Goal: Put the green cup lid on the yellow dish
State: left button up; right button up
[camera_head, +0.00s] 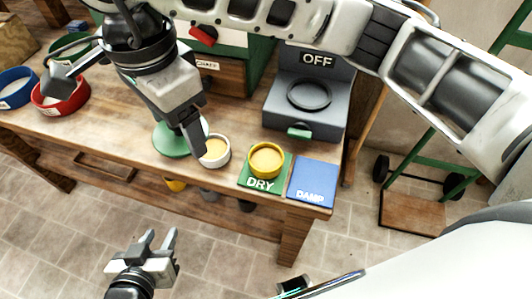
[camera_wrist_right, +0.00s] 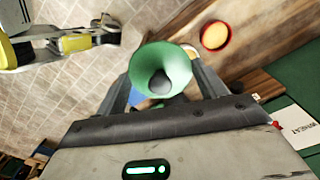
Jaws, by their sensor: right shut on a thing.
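The green cup lid (camera_head: 168,142) is at my right gripper (camera_head: 188,138), over the wooden table and left of a small white cup. In the right wrist view the lid (camera_wrist_right: 150,60) sits between both fingers (camera_wrist_right: 162,85), with a dark round part at its middle. My right gripper is shut on it. The yellow dish (camera_head: 265,161) stands upright on the green DRY mat, to the right of the lid and apart from it. My left gripper (camera_head: 158,240) is open and empty, low in front of the table. One right finger partly hides the lid in the head view.
The white cup (camera_head: 216,158) with tan contents stands between lid and dish. The green DRY mat (camera_head: 258,185) adjoins a blue DAMP mat (camera_head: 313,184) at the table's right end. A grey scale-like device (camera_head: 308,115) marked OFF stands behind. Red (camera_head: 62,105) and blue (camera_head: 14,98) bowls are far left.

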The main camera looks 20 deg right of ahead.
jog(key=d+f+p, duration=0.1)
jog(key=d+f, duration=0.3)
jog(key=w+d+f+p, duration=0.1)
jog(key=d+f, duration=0.3)
jog(key=d+f+p, duration=0.1)
jog(key=d+f, duration=0.3)
jog(key=d, duration=0.1)
jog(key=shift+w+d, duration=0.1)
jog(key=shift+w, duration=0.3)
jog(key=shift+f, duration=0.25)
jog(key=shift+f+b, duration=0.3)
jog(key=shift+f, duration=0.1)
jog(key=shift+f+b, duration=0.35)
jog(key=shift+b, duration=0.15)
pick_arm(q)
jog(key=shift+w+a+r, duration=0.1)
jog(key=shift+r, duration=0.35)
pick_arm(e)
jog(key=shift+r, duration=0.1)
